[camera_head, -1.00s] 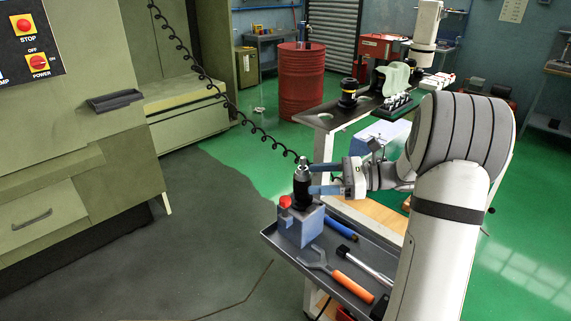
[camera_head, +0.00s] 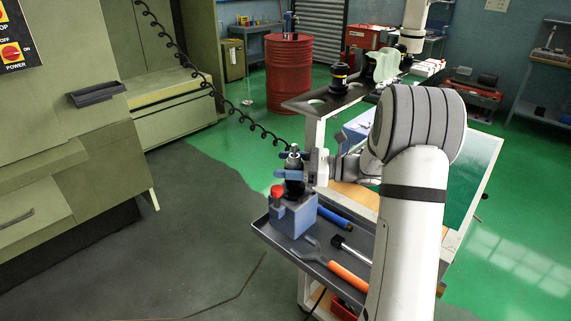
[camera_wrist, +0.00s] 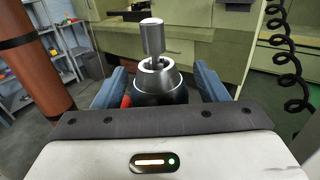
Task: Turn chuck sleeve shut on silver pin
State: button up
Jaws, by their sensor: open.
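The black chuck (camera_head: 294,186) stands upright on a blue-grey block (camera_head: 292,216) at the tray's back corner. In the wrist view the chuck's dark sleeve (camera_wrist: 160,98) tapers to a bright metal nose. The silver pin (camera_wrist: 152,37) stands upright from the nose; its lower end sits in the chuck's mouth. My gripper (camera_wrist: 157,87) is open, with one blue finger on each side of the sleeve. The head view also shows my gripper (camera_head: 286,163) around the chuck. Whether the fingers touch the sleeve cannot be told. The sleeve's lower part is hidden in the wrist view.
A red knob (camera_head: 277,190) is on the block's left side. The grey tray (camera_head: 266,232) also holds a blue-handled tool (camera_head: 335,217) and an orange-handled wrench (camera_head: 348,276). A coiled black cable (camera_head: 228,108) hangs behind the chuck. A red drum (camera_head: 289,75) stands farther back.

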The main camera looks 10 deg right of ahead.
jog(key=shift+c, duration=0.3)
jog(key=c, duration=0.9)
jog(key=shift+a, duration=0.15)
jog(key=shift+m+t, duration=0.3)
jog(key=shift+t, duration=0.2)
